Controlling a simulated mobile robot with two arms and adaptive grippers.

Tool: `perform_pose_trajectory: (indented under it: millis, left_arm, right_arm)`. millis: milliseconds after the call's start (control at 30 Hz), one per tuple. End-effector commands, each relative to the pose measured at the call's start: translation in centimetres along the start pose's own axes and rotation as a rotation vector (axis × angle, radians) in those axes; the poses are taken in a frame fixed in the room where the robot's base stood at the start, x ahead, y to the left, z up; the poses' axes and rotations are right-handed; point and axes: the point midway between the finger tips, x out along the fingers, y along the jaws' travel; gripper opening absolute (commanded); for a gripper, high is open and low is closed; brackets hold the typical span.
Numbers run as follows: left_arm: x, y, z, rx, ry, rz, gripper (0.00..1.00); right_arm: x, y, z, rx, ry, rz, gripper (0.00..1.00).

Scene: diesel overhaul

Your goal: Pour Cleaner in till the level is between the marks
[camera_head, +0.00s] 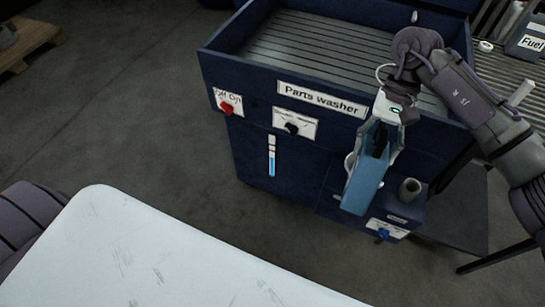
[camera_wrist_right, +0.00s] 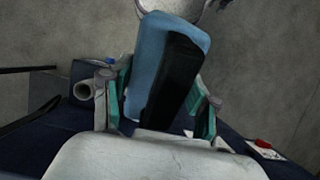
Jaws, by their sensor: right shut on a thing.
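My right gripper (camera_head: 376,135) is shut on a blue container (camera_head: 362,188), held in front of the parts washer (camera_head: 300,170). In the right wrist view the blue container (camera_wrist_right: 150,65) with a dark face sits between the green-padded fingers (camera_wrist_right: 160,100). No label on it is readable. An open grey filler pipe (camera_head: 410,188) stands on the washer's lower ledge, right of the container and apart from it; it also shows in the right wrist view (camera_wrist_right: 83,90). The level gauge (camera_head: 271,157) on the washer front shows blue in its lower part; its marks are too small to read. My left gripper is out of view.
A red switch (camera_head: 226,108) and a black knob (camera_head: 292,127) are on the washer front. A blue valve knob (camera_head: 383,234) is below the ledge. A Fuel can (camera_head: 527,38) stands at the upper right.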

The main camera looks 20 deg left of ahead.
Motion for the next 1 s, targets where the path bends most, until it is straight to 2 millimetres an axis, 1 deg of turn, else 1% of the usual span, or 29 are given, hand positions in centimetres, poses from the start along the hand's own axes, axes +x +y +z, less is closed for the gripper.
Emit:
perform_pose_trajectory:
  millis: [133, 300, 733, 1000]
  left_arm:
    - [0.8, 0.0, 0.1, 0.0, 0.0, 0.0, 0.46]
    - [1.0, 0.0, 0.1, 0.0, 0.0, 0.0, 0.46]
    - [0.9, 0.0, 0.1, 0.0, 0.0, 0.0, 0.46]
    - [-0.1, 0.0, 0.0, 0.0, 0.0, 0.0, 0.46]
  right_arm:
    - [0.0, -0.1, -0.2, 0.001, -0.05, -0.001, 0.0]
    - [-0.2, -0.1, -0.2, -0.002, -0.094, -0.002, 0.0]
    - [-0.3, -0.1, -0.1, -0.002, -0.1, -0.001, 0.0]
    - [-0.2, 0.0, -0.4, 0.0, -0.19, 0.0, 0.0]
